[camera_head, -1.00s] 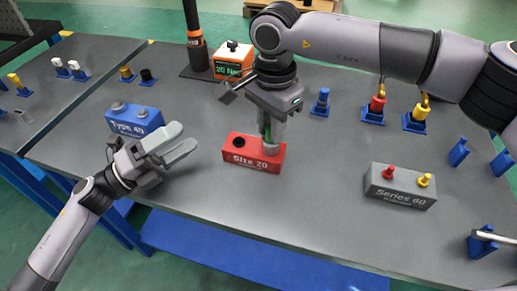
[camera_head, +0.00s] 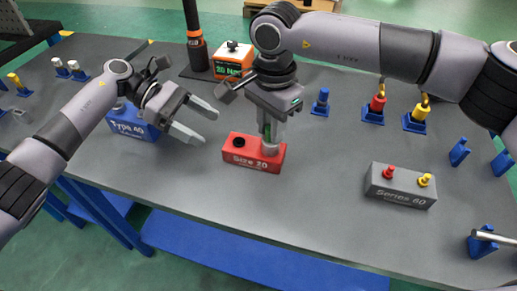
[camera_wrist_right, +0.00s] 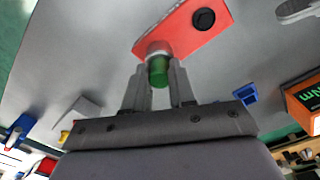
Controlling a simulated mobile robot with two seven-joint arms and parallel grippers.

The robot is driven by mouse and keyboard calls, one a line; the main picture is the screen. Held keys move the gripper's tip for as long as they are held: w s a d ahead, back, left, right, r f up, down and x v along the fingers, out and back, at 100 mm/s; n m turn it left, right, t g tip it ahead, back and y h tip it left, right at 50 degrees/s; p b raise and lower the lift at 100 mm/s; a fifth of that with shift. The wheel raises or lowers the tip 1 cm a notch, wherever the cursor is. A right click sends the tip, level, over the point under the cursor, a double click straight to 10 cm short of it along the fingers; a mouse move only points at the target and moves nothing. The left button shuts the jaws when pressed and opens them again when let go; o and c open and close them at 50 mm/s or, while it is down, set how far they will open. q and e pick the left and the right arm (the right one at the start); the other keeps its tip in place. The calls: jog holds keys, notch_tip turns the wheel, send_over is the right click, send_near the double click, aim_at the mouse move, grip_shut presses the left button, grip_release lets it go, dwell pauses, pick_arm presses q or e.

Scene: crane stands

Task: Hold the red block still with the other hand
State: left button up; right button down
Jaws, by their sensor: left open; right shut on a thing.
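The red block (camera_head: 252,158), marked "Size 20", lies on the grey table with a dark hole (camera_head: 239,142) at its left end. My right gripper (camera_head: 270,138) is above the block's right end, shut on a part with a green body (camera_wrist_right: 159,72) and a pale metal lower end that meets the block. The red block also shows in the right wrist view (camera_wrist_right: 181,28). My left gripper (camera_head: 210,125) is open and empty to the left of the red block, apart from it, its fingers pointing right. Whether the part sits inside a hole is hidden.
A blue block (camera_head: 133,124) stands left, partly behind my left arm. A grey block (camera_head: 401,187) with red and yellow plugs stands right. An orange box (camera_head: 232,62) and a dark post (camera_head: 194,35) stand behind. The table front of the red block is clear.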

aim_at(227, 140)
pick_arm(q)
jog(key=shift+w+a+r+m+y, duration=0.25)
jog(key=shift+w+a+m+y, duration=0.1)
jog(key=shift+a+m+y, duration=0.25)
jog(key=shift+x, duration=4.4)
jog(key=shift+s, duration=0.1)
jog(key=c, duration=1)
jog(key=shift+c, duration=0.2)
